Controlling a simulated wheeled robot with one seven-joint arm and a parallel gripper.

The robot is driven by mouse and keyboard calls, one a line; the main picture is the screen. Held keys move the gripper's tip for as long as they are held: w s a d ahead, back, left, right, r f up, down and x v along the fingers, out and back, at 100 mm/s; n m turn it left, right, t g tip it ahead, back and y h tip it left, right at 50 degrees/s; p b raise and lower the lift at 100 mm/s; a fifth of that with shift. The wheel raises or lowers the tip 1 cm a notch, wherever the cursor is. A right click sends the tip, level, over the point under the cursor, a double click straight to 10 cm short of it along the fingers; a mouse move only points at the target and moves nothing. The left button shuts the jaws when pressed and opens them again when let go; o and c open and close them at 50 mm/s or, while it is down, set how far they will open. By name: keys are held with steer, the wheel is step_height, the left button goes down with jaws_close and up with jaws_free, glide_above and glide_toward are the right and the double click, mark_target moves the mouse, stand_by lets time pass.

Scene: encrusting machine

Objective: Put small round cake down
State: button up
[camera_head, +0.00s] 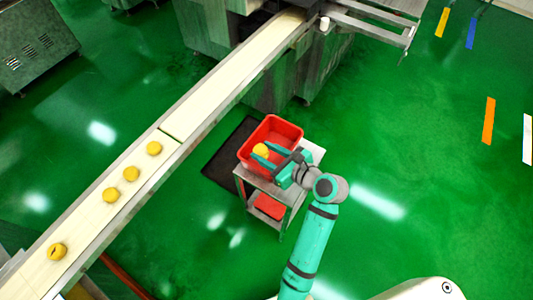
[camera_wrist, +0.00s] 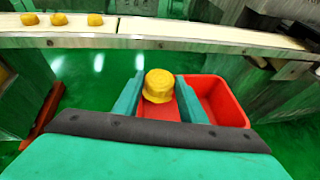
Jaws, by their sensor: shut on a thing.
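A small round yellow cake (camera_head: 261,150) is held between the two teal fingers of my gripper (camera_head: 266,155). In the wrist view the cake (camera_wrist: 159,86) sits upright between the fingertips of my gripper (camera_wrist: 160,92), with a finger on each side. The cake is over the left part of a red crate (camera_head: 290,130), which also shows in the wrist view (camera_wrist: 236,108). I cannot tell how high the cake is above the crate floor. The part of the crate under my gripper is hidden.
The crate stands on a small metal cart (camera_head: 316,152) with a red item on its lower shelf. A large machine (camera_head: 275,80) stands at the back. Green floor to the right is clear.

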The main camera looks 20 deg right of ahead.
mark_target(266, 150)
steer(key=w+f, duration=0.1)
steer(key=f, duration=0.1)
steer(key=w+d+f, duration=0.1)
steer(key=shift+w+d+f, duration=0.2)
steer(key=shift+w+f, duration=0.2)
steer(key=shift+w+d+f, duration=0.1)
steer(key=shift+w+f, duration=0.1)
steer(key=shift+f, duration=1.5)
steer(key=shift+f, duration=0.25)
steer(key=shift+s+f, duration=0.15)
steer(key=shift+f, duration=0.15)
steer(key=o, duration=0.8)
steer(key=shift+c, duration=0.2)
